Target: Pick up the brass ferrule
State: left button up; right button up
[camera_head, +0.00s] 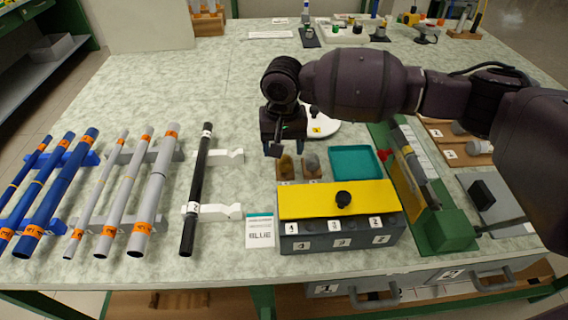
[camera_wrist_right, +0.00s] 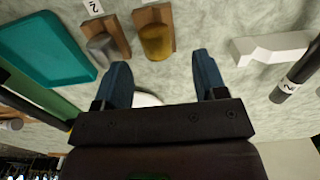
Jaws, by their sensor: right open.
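The brass ferrule (camera_head: 285,165) is a short gold-coloured cylinder on a small wooden stand behind the yellow-lidded box. In the right wrist view the brass ferrule (camera_wrist_right: 157,42) lies just beyond the fingertips, roughly centred between them, with its stand behind it. My right gripper (camera_wrist_right: 160,62) is open and empty, its two blue fingers wide apart. In the head view the right gripper (camera_head: 274,150) hangs just above and behind the ferrule, partly hidden by its own wrist. I cannot tell the exact height between them. My left gripper is not in view.
A grey ferrule (camera_head: 312,162) on a similar stand is close on the right. A teal tray (camera_head: 356,176) lies further right, then a green fixture (camera_head: 447,232). The yellow-lidded box (camera_head: 340,198) stands in front. A black rod (camera_head: 198,187) rests on white supports at left.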

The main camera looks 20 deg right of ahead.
aim_at(285, 158)
jog(key=f, duration=0.2)
jog(key=f+b, duration=0.1)
jog(key=f, duration=0.1)
jog(key=shift+s+d+f, duration=0.15)
jog(key=shift+d+f, duration=0.05)
jog(key=shift+f, duration=0.2)
jog(key=shift+r, duration=0.2)
jog(key=c, duration=0.8)
jog(key=shift+r, duration=0.1)
